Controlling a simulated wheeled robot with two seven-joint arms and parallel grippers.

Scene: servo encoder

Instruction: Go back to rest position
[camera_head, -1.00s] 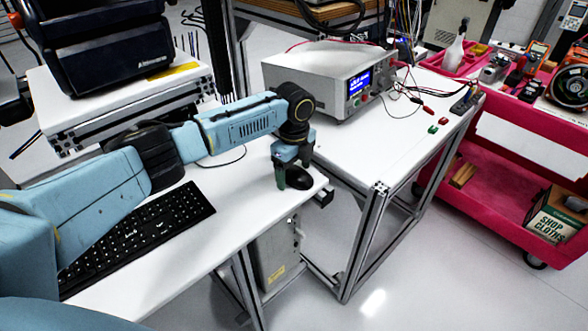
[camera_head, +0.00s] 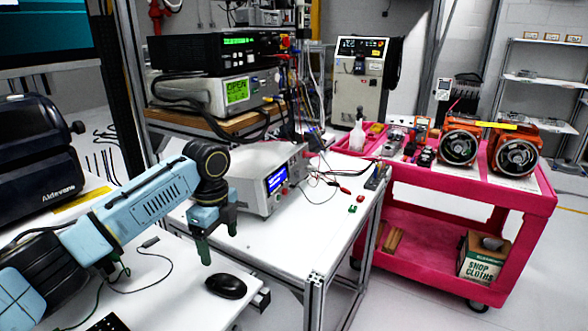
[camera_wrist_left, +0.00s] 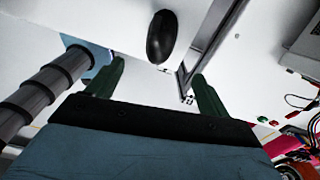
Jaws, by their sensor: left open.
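My left arm comes in from the left in the head view, over the white table. Its left gripper (camera_head: 218,248) points down above and behind the black computer mouse (camera_head: 226,286), apart from it. In the left wrist view the two green fingers of the gripper (camera_wrist_left: 158,75) stand wide apart with nothing between them. The mouse (camera_wrist_left: 160,38) lies on the white tabletop beyond the fingertips. My right gripper is in neither view.
A grey power supply (camera_head: 262,180) with a lit blue display stands on the workbench behind my gripper. A pink cart (camera_head: 430,215) with tools and orange units stands at the right. A dark machine (camera_head: 40,150) stands at the far left. Grey floor is clear in front of the cart.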

